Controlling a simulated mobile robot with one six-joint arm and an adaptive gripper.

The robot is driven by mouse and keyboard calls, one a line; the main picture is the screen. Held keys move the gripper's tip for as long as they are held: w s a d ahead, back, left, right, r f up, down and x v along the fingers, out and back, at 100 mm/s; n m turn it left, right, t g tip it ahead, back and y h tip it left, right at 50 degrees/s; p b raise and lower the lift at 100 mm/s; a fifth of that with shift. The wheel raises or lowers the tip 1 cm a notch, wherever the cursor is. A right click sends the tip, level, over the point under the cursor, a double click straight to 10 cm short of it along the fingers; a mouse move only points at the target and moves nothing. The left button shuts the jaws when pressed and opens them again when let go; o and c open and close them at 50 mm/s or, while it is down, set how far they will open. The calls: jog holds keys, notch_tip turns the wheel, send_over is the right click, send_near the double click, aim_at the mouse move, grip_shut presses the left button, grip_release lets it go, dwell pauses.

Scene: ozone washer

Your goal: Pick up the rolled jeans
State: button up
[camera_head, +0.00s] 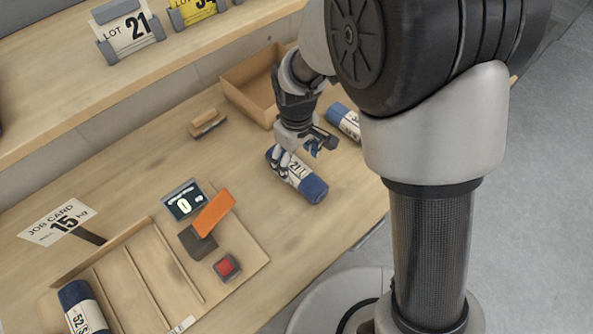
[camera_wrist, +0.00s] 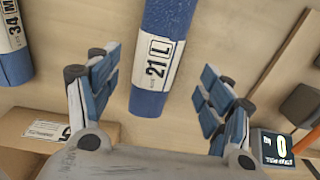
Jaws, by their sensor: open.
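A rolled pair of blue jeans (camera_head: 311,187) with a white band reading 21 L lies on the table, left of my column in the head view. In the wrist view the same jeans (camera_wrist: 149,102) lie between my finger pads, reaching out past the top edge. My gripper (camera_head: 286,160) is over the upper left end of this roll, pointing down. In the wrist view my gripper (camera_wrist: 160,85) is open, with a finger on each side of the roll and a gap on both sides. The height above the roll is hard to tell.
A second jeans roll (camera_head: 345,120), marked 34 M in the wrist view (camera_wrist: 12,45), lies nearby beside a cardboard box (camera_head: 245,85). A third roll (camera_head: 83,308) is in a divided wooden tray (camera_head: 130,272). A display reading 0 (camera_head: 184,200), orange plate (camera_head: 214,213) and red button (camera_head: 227,266) stand left.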

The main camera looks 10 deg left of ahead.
aim_at(296, 167)
jog(key=f, duration=0.2)
jog(key=f+b, duration=0.1)
jog(key=f, duration=0.2)
jog(key=f+b, duration=0.1)
jog(key=f, duration=0.1)
jog(key=shift+w+a+f, duration=0.1)
jog(key=shift+w+f, duration=0.1)
jog(key=shift+w, duration=0.1)
jog(key=shift+r, duration=0.1)
jog(key=c, duration=1.4)
jog(key=shift+r, duration=0.1)
